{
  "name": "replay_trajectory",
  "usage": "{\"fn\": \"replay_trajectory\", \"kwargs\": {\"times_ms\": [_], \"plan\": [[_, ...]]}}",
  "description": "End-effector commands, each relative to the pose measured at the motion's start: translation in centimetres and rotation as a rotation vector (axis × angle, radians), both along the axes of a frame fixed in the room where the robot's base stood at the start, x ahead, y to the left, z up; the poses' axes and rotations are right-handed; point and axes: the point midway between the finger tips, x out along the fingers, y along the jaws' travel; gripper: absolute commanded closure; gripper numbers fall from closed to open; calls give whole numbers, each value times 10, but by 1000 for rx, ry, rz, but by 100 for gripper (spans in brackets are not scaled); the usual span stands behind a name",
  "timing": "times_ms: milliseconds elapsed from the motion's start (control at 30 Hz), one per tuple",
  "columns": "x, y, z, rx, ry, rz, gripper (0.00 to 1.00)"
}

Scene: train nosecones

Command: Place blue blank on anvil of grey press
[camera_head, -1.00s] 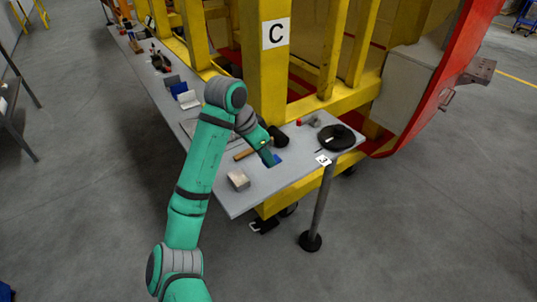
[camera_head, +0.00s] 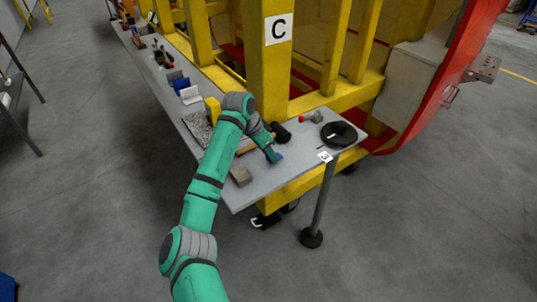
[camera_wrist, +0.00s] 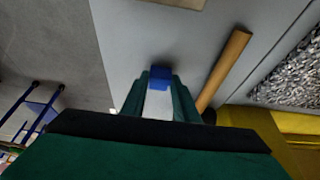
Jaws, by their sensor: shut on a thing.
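The blue blank (camera_head: 279,156) is a small block at the grey bench top's right part. In the wrist view the blue blank (camera_wrist: 160,73) sits between the tips of my two green fingers. My gripper (camera_wrist: 158,82) is shut on it. In the head view my gripper (camera_head: 271,154) points down at the bench, partly covering the blank. I cannot tell whether the blank touches the bench or is slightly above it. I cannot make out a grey press with an anvil for certain in either view.
The long grey bench (camera_head: 246,199) runs along the yellow frame (camera_head: 268,75). A wooden-handled tool (camera_wrist: 222,70) lies beside my gripper. A tan block (camera_head: 240,175), a black disc (camera_head: 338,134) and a speckled plate (camera_head: 198,128) are on the bench. A post (camera_head: 321,200) stands in front.

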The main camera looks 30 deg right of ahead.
Motion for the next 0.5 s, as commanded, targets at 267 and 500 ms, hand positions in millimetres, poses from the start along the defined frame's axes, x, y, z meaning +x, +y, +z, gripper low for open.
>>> {"fn": "replay_trajectory", "kwargs": {"times_ms": [267,500], "plan": [[0,0,-7,-1,-1,0,94],[0,0,-11,-1,0,0,58]]}}
